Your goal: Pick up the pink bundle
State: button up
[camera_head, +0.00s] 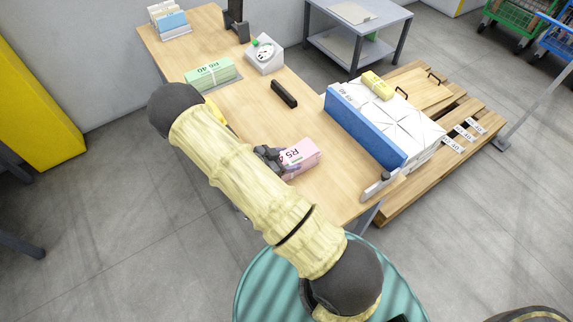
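The pink bundle (304,157) lies on the wooden table, towards its near end, with a printed white label on it. My gripper (279,160) is at the bundle's left end, low over the table. The arm comes in from the lower right and bends at the left. The gripper is small and dark in this view, and its fingers overlap the left end of the bundle. I cannot tell whether they are closed on it or only around it.
A green bundle (210,73), a white scale (264,55) and a black bar (284,93) are on the table (245,110). A blue panel (362,127) stands along its right edge, beside white boxes (393,110) and a yellow bundle (377,86) on a pallet (470,112).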

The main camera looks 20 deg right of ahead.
aim_at(287, 158)
jog(key=shift+r, duration=0.1)
jog(key=c, duration=1.2)
jog(key=shift+r, duration=0.1)
notch_tip(287, 158, up, 10)
jog(key=shift+f+p, duration=0.1)
jog(key=shift+p, duration=0.45)
